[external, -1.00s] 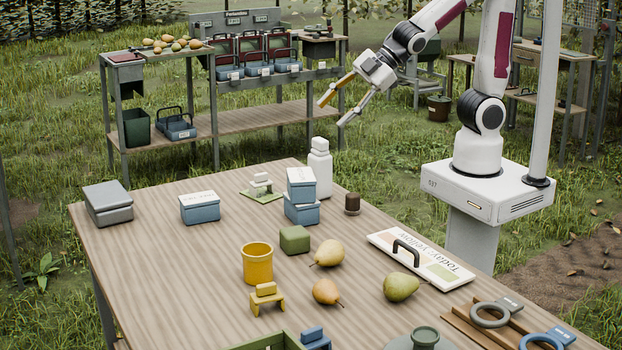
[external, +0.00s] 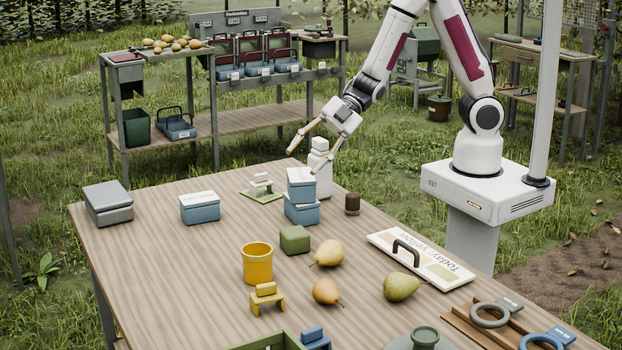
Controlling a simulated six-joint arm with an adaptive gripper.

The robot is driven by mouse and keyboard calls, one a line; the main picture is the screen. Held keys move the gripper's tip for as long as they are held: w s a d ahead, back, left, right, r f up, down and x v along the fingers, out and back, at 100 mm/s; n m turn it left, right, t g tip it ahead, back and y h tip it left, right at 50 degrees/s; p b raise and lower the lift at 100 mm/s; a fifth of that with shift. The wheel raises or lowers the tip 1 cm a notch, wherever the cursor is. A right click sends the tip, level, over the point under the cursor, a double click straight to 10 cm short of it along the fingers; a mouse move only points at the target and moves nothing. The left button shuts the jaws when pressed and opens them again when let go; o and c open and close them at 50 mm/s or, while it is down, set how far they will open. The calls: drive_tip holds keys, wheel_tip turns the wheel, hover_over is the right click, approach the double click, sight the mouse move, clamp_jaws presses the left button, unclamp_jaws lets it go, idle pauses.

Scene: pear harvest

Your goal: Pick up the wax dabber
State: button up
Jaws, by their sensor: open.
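A small dark brown, upright, roughly cylindrical piece (external: 352,205) stands near the table's far right edge; it looks like the wax dabber, though it is too small to be sure. My gripper (external: 301,166) is open and empty, its fingers spread and pointing down to the left. It is above the far edge of the table, up and left of the brown piece and apart from it. One finger overlaps the white bottle (external: 321,175) in the picture; I cannot tell whether they touch.
Stacked blue boxes (external: 302,213) stand left of the brown piece. A sign board with a black handle (external: 440,265) lies to its front right. Pears (external: 329,253), a green block (external: 295,239) and a yellow cup (external: 257,264) are nearer. The table's left middle (external: 160,270) is clear.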

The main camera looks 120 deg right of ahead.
sight(356, 194)
drive_tip(key=s+a+f+n+t+y, duration=0.2)
drive_tip(key=s+a+f+y, duration=0.35)
drive_tip(key=y, duration=0.25)
drive_tip(key=s+d+f+m, duration=0.1)
drive_tip(key=s+d, duration=0.1)
drive_tip(key=s+d+f+m, duration=0.1)
drive_tip(key=s+d, duration=0.1)
drive_tip(key=s, duration=0.1)
drive_tip(key=s+d+f+m, duration=0.1)
drive_tip(key=s+d+f, duration=0.1)
drive_tip(key=shift+s+d+t+y, duration=0.2)
drive_tip(key=shift+t+y, duration=0.1)
drive_tip(key=shift+y, duration=0.1)
drive_tip(key=s+d+f+m, duration=0.1)
drive_tip(key=s, duration=0.1)
drive_tip(key=s+d+f+m, duration=0.1)
drive_tip(key=s+f, duration=0.1)
drive_tip(key=s, duration=0.1)
drive_tip(key=s+d+f, duration=0.1)
drive_tip(key=s, duration=0.2)
drive_tip(key=shift+d+f+m, duration=0.35)
drive_tip(key=shift+m, duration=0.05)
drive_tip(key=shift+s+f, duration=0.15)
drive_tip(key=shift+s, duration=0.15)
drive_tip(key=shift+x, duration=1.3)
drive_tip(key=shift+w, duration=0.15)
